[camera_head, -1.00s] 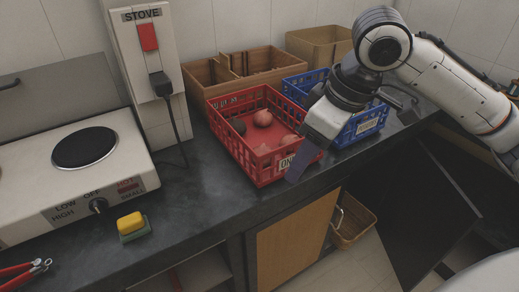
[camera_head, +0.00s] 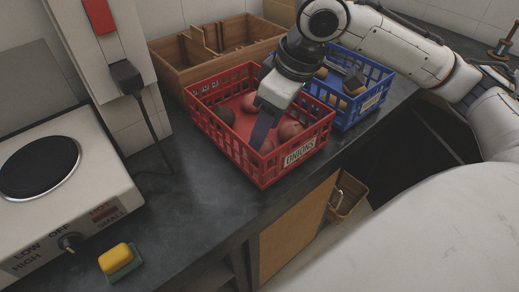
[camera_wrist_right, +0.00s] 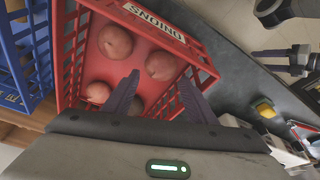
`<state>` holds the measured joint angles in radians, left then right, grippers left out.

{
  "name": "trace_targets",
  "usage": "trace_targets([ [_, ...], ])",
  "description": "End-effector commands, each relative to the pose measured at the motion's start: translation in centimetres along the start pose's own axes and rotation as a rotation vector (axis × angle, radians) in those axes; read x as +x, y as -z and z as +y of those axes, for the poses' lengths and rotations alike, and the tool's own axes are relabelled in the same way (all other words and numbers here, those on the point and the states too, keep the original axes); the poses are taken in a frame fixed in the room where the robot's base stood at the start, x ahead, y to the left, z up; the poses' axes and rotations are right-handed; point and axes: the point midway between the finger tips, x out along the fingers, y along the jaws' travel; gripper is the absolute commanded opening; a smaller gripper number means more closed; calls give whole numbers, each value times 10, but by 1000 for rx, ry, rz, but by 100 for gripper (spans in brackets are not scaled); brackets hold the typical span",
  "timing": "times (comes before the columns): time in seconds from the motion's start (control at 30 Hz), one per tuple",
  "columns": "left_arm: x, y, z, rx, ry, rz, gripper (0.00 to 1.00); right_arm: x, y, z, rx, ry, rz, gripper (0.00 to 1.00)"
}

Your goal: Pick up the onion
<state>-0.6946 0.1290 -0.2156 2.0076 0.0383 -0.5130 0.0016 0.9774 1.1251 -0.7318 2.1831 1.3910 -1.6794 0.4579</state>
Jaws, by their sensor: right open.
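The red basket (camera_head: 262,178), labelled ONIONS, stands on the dark counter. It holds several round pinkish onions, one at the right (camera_head: 290,129) and one farther back (camera_head: 250,102), plus a darker round item (camera_head: 225,114) at the left. My right gripper (camera_head: 262,130) reaches down into the basket, with its fingers among the onions. In the right wrist view, the open fingers (camera_wrist_right: 160,82) point into the basket. Two onions lie beyond the fingertips, one upper left (camera_wrist_right: 116,41) and one nearer the middle (camera_wrist_right: 161,64). Nothing is held. My left gripper is not in view.
A blue basket (camera_head: 372,103) stands right beside the red one. A wooden divided box (camera_head: 185,70) is behind. The stove (camera_head: 75,215) and a yellow sponge (camera_head: 115,257) are at the left. Basket walls surround my right gripper.

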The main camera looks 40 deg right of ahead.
Motion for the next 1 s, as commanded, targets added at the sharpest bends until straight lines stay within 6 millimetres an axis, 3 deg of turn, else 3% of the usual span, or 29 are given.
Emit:
trace_targets([
  [0.4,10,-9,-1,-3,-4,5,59,51,-10,-1,0,0,-1,51],
  [0.63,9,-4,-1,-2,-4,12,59,52,-9,0,0,-1,0,51],
  [0.67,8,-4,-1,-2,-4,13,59,52,-9,0,0,-1,0,50],
  [0.83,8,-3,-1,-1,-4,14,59,52,-9,0,0,-1,1,23],
  [1.0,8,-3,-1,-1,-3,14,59,52,-9,0,-1,-1,1,23],
])
